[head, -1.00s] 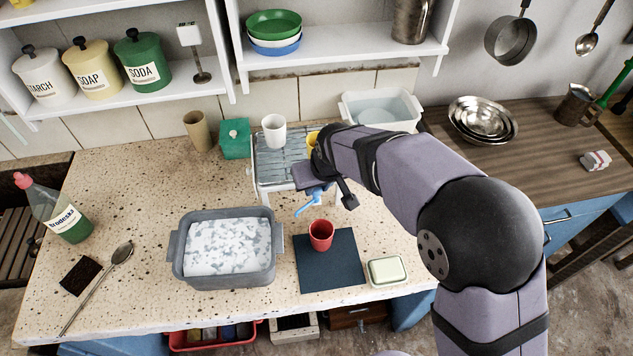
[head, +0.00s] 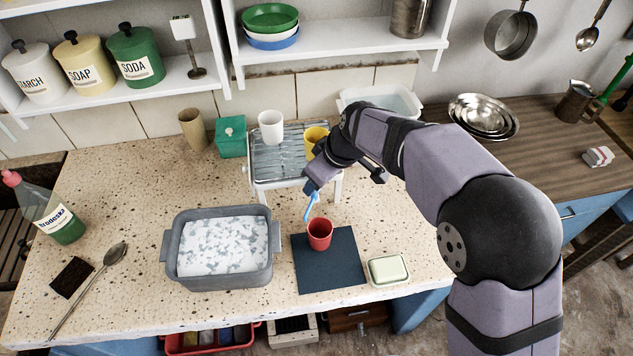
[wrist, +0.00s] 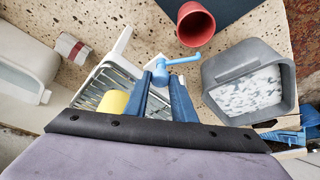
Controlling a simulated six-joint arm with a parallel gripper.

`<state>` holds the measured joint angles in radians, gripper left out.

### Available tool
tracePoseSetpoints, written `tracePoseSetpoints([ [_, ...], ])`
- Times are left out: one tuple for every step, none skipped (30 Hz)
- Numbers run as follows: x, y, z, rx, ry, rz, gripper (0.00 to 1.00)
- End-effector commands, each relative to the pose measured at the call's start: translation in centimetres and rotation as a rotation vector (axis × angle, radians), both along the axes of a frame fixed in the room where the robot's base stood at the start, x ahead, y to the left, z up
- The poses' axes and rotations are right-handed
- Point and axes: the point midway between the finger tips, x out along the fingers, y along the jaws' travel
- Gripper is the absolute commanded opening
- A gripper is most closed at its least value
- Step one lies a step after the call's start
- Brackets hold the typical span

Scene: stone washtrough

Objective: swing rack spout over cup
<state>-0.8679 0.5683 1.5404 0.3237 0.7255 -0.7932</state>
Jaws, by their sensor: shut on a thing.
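The blue spout (head: 311,207) projects from the front of the rack (head: 262,160), a white-framed stand with a slatted metal top. The red cup (head: 320,234) stands upright on a dark mat (head: 330,270). The spout's free end appears close to the cup's upper-left rim; I cannot tell whether it is over the opening. In the wrist view, the spout (wrist: 180,63) bends just beside the cup (wrist: 195,24). My gripper (wrist: 163,82) is shut on the spout near its rack end. My wrist hides part of the rack's right side in the head view.
A white cup (head: 271,127) and a yellow cup (head: 314,138) stand on the rack. A grey basin (head: 172,250) is left of the mat, and a soap dish (head: 388,269) is right of it. A green box (head: 231,137) stands left of the rack. The left counter has free room.

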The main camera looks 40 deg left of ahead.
Motion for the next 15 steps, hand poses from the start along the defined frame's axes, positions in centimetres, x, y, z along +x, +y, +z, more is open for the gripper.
tracePoseSetpoints([
  [0.0, -0.03, 0.0, -0.001, 0.001, 0.001, 0.01],
  [0.0, -0.04, 0.01, -0.001, 0.001, 0.001, 0.01],
  [-0.01, -0.04, 0.0, -0.001, 0.001, 0.0, 0.01],
  [-0.01, -0.04, 0.0, -0.002, 0.0, 0.0, 0.01],
  [-0.01, -0.04, 0.0, -0.002, 0.0, 0.0, 0.01],
  [-0.01, -0.04, 0.0, -0.002, 0.0, 0.0, 0.01],
  [-0.01, -0.04, 0.0, -0.002, 0.0, 0.0, 0.01],
  [-0.01, -0.05, 0.0, -0.002, 0.0, 0.0, 0.01],
  [-0.01, -0.05, -0.01, -0.002, 0.0, 0.0, 0.3],
  [-0.01, -0.05, -0.01, -0.002, 0.0, 0.0, 0.3],
  [-0.01, -0.05, -0.01, -0.002, 0.0, 0.0, 0.3],
  [-0.01, -0.05, -0.01, -0.002, 0.001, -0.001, 0.3],
  [-0.01, -0.05, -0.01, -0.002, 0.001, -0.001, 0.3],
  [0.0, -0.04, -0.01, -0.002, 0.001, -0.001, 0.3],
  [0.0, -0.04, -0.01, -0.001, 0.0, -0.001, 0.3],
])
